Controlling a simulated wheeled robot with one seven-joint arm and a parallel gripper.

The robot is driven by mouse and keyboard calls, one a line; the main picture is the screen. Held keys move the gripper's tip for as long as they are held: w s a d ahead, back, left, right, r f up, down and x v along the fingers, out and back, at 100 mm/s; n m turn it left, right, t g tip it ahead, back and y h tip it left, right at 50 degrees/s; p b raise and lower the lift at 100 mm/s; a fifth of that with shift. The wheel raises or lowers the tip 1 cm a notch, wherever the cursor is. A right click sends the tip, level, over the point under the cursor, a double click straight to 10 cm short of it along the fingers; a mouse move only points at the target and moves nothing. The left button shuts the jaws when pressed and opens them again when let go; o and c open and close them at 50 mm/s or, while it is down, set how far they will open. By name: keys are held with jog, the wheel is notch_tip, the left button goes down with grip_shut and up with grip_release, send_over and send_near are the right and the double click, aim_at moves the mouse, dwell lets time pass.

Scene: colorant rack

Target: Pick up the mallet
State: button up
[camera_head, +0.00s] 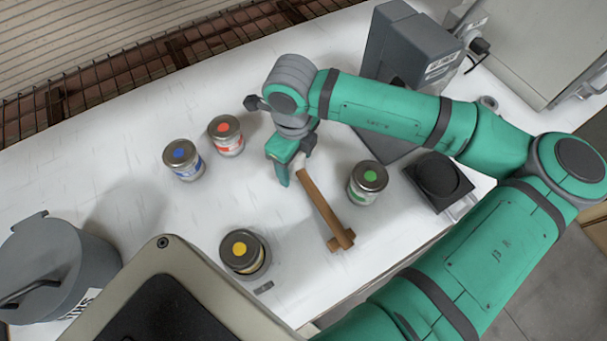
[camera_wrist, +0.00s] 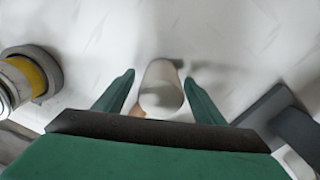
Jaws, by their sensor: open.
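The mallet (camera_head: 319,207) lies on the white worktop, with a brown wooden handle and a short brown crosspiece at its near end. Its far end is partly hidden by my gripper in the head view. My gripper (camera_head: 291,170) is open above that far end, pointing down. In the wrist view, a pale rounded piece (camera_wrist: 161,88) lies between the open fingers of my gripper (camera_wrist: 159,77), with a bit of brown below it. It seems to be the mallet's pale end. Whether the fingers touch it cannot be told.
A green-dotted jar (camera_head: 368,182) stands close right of the mallet, and a yellow-dotted jar (camera_head: 244,254) to its left. Red-dotted (camera_head: 226,135) and blue-dotted (camera_head: 183,160) jars stand farther back. A grey machine (camera_head: 412,50), black pad (camera_head: 438,181) and grey pot (camera_head: 45,268) flank the worktop.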

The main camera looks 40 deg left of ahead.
jog(key=shift+f, duration=0.25)
jog(key=c, duration=1.3)
jog(key=shift+o, duration=0.2)
jog(key=shift+r, duration=0.15)
